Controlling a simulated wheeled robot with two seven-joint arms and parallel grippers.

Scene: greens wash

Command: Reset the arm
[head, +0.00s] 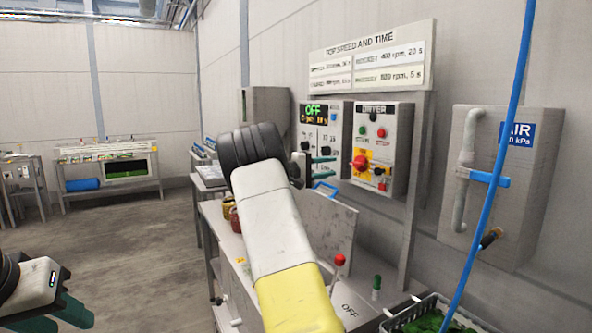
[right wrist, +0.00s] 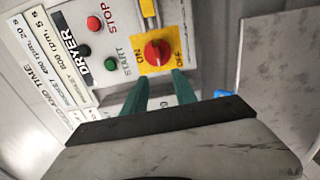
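My right arm (head: 275,230) reaches up across the middle of the head view. Its gripper (head: 322,167) has teal fingers and is in front of the wall panels. In the right wrist view the two fingers (right wrist: 160,82) stand apart with nothing between them. Their tips point at the dryer panel (head: 393,125), just below its red ON/OFF knob (right wrist: 157,52) on a yellow plate. I cannot tell whether they touch the panel. My left gripper (head: 72,312) is low at the left edge of the head view, partly cut off; its opening is unclear.
A control box with an OFF display (head: 316,112) hangs left of the dryer panel. A bench with a red-knobbed lever (head: 339,260) stands below. A blue hose (head: 490,170) hangs at right over a crate of greens (head: 440,312). Open floor (head: 130,240) lies left.

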